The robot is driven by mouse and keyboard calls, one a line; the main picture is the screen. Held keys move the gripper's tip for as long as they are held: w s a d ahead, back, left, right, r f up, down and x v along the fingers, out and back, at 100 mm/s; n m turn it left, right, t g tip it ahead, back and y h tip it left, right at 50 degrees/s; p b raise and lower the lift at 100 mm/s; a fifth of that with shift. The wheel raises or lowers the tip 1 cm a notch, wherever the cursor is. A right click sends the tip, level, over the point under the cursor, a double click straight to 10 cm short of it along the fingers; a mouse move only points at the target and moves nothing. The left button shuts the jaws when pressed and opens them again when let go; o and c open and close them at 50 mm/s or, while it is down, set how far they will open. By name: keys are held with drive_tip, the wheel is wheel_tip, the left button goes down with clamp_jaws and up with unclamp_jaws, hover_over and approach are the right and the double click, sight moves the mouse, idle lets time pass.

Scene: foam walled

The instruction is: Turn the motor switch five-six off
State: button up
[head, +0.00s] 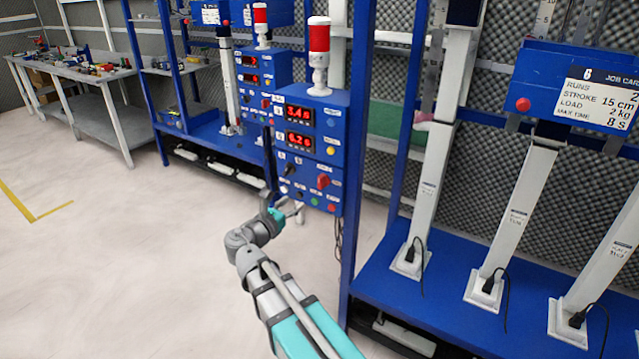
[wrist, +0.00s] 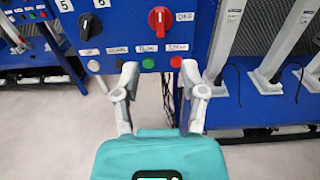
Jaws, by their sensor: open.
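A blue control box (head: 306,190) carries a red rotary switch (head: 323,181) on its lower right front. I cannot read a motor switch name. A black rotary knob (wrist: 90,26) is to its left. My gripper (wrist: 159,78) is open and empty, its fingers spread below the red switch and apart from it. In the head view my gripper (head: 290,208) is just in front of the box's lower left.
Below the switch are a green button (wrist: 148,63) and a red button (wrist: 176,61), close to my fingertips. A blue upright post (head: 360,150) stands right of the box. A similar box (head: 262,70) stands behind. The floor at left is clear.

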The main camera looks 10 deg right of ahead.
sight(319, 181)
drive_tip(key=shift+w+d, duration=0.1)
drive_tip(key=shift+x, duration=6.8)
drive_tip(key=shift+f, duration=0.1)
clamp_jaws()
